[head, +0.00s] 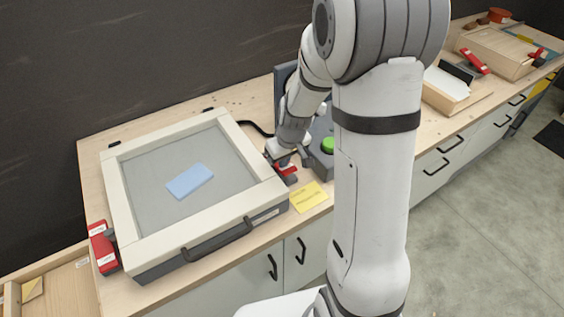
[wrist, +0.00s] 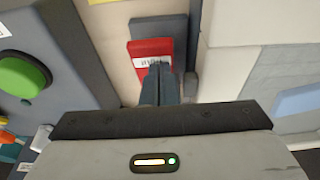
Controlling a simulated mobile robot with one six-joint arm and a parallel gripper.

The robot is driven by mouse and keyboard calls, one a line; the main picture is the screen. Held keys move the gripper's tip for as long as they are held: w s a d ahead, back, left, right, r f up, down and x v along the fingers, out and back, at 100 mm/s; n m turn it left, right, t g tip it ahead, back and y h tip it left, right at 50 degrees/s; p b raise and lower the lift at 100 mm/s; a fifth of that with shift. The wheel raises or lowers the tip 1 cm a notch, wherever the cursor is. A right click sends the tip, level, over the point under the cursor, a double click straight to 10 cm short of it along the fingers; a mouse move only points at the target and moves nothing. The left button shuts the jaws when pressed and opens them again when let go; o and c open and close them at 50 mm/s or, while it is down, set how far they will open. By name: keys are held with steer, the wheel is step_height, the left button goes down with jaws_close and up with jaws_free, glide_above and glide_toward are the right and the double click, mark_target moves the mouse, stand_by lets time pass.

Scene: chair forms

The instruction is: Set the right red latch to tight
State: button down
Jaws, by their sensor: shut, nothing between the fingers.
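The right red latch (head: 286,170) sits on the bench at the right side of the white-framed box. In the wrist view the red latch (wrist: 151,50) carries a white label, partly covered by my fingers. My gripper (wrist: 157,68) is shut and empty, with its fingertips over the label end of the latch. I cannot tell whether they touch it. In the head view my gripper (head: 284,158) is partly hidden by my own wrist, just above the latch. The left red latch (head: 102,247) is at the box's left front corner.
The framed box (head: 137,244) has a dark front handle, and a blue block (head: 190,181) lies on its grey panel. A grey unit with a green button (head: 328,145) stands close right of the latch. A yellow note (head: 308,197) lies in front. My arm hides part of the bench.

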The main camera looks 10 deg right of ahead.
mark_target(288, 172)
steer(key=shift+s+d+f+t+b, duration=0.1)
steer(key=shift+s+f+t+b, duration=0.4)
steer(key=shift+b, duration=1.95)
steer(key=b, duration=0.2)
steer(key=t+b, duration=0.1)
steer(key=b, duration=0.1)
steer(key=shift+d+f+y, duration=0.1)
steer(key=shift+f+y, duration=0.15)
steer(key=shift+y, duration=0.15)
steer(key=shift+s+f+b, duration=0.1)
steer(key=shift+s+b, duration=0.15)
steer(key=shift+b, duration=0.95)
steer(key=shift+s+d+f+b, duration=0.15)
steer(key=shift+s+f+b, duration=0.2)
steer(key=shift+b, duration=0.8)
steer(key=shift+r, duration=0.15)
steer(key=s+p+v, duration=0.1)
steer(key=p+v, duration=0.1)
steer(key=v, duration=1.1)
steer(key=shift+s+d+p, duration=0.2)
steer(key=shift+s+p, duration=0.1)
steer(key=shift+p, duration=0.1)
